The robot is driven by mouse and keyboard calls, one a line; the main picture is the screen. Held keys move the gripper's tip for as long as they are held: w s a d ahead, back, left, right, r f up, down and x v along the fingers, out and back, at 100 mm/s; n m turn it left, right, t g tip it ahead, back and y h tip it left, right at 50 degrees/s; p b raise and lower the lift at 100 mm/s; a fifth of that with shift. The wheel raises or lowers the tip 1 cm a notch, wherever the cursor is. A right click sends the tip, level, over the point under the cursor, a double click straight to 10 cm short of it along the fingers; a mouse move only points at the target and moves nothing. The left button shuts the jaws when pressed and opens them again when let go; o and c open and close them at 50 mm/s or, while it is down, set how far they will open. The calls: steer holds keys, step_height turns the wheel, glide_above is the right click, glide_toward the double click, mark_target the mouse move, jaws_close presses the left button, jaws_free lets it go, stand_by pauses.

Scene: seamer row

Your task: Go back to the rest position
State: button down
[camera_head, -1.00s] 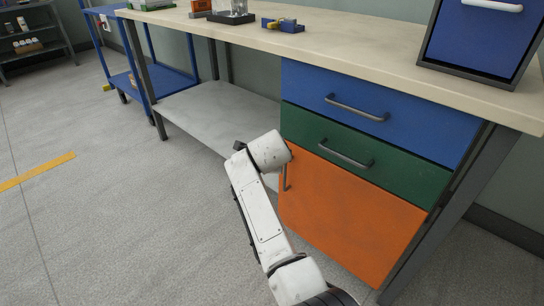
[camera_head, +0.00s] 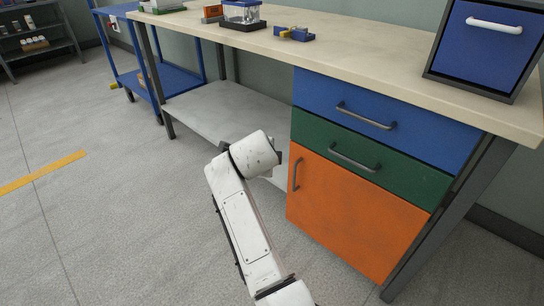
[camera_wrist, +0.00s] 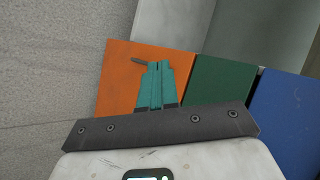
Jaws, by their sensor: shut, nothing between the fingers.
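My gripper (camera_wrist: 157,84) shows in the wrist view with its two teal fingers together and nothing between them. Behind it in that view are the orange door (camera_wrist: 122,88), the green drawer (camera_wrist: 222,86) and the blue drawer (camera_wrist: 283,110) of the bench. In the head view my white arm stands bent in front of the bench, left of the orange door (camera_head: 350,215). The gripper itself cannot be made out there.
The workbench (camera_head: 390,62) holds a blue drawer box (camera_head: 485,45) at right and small items, including a blue and yellow part (camera_head: 294,33). A blue cart (camera_head: 180,80) stands at left. Grey floor (camera_head: 100,220) at left is clear.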

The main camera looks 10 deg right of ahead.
steer(key=s+d+f+n+g, duration=0.2)
steer(key=s+d+f+n, duration=0.4)
steer(key=s, duration=0.4)
steer(key=s+d+f+n+g, duration=0.2)
steer(key=s+d+f+n, duration=0.1)
steer(key=s+d+f, duration=0.7)
steer(key=s+f+n+g+y, duration=0.3)
steer(key=s+n, duration=0.9)
steer(key=s, duration=1.7)
step_height(320, 180, up, 32)
steer(key=g+p, duration=0.1)
steer(key=p, duration=2.9)
steer(key=shift+s+d+p, duration=0.4)
steer(key=shift+s, duration=0.05)
